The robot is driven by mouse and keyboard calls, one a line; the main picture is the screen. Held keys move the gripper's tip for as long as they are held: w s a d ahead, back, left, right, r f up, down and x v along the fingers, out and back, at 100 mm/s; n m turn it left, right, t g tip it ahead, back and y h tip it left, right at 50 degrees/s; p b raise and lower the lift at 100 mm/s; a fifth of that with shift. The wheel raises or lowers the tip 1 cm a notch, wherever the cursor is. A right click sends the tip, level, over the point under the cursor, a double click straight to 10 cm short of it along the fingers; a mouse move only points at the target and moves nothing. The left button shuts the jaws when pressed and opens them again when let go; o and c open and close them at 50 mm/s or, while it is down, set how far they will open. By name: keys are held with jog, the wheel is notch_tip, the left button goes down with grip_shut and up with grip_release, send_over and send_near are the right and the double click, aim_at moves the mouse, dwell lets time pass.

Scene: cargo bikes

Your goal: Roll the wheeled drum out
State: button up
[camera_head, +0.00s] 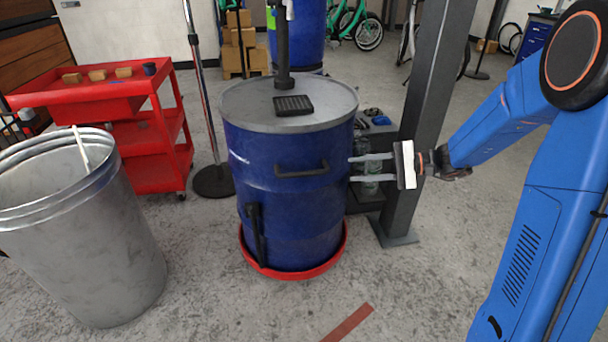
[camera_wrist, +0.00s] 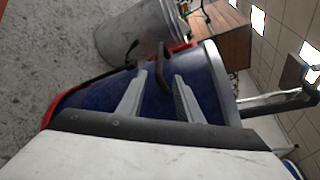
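The wheeled drum (camera_head: 292,218) is a blue barrel with a grey lid, standing upright in a red round base (camera_head: 300,271). A dark horizontal handle (camera_head: 301,170) is on its front and a dark upright bar (camera_head: 257,232) sits lower left. My gripper (camera_head: 351,169) is at the drum's right side, fingers pointing left, open and empty. In the wrist view, the two grey fingers (camera_wrist: 160,78) are spread in front of the drum's blue wall (camera_wrist: 93,95), with a dark handle (camera_wrist: 162,66) beyond and between the tips. Contact with the drum cannot be told.
A grey metal bin (camera_head: 85,235) stands left, near the drum. A red cart (camera_head: 145,150) and a pole on a round black foot (camera_head: 213,181) are behind it. A dark post (camera_head: 420,110) stands close on the right. Another blue drum (camera_head: 308,35) is behind. The front floor is clear.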

aim_at(313, 173)
jog(key=x, duration=1.6)
jog(key=shift+a+f, duration=0.15)
jog(key=shift+a, duration=0.2)
grip_shut()
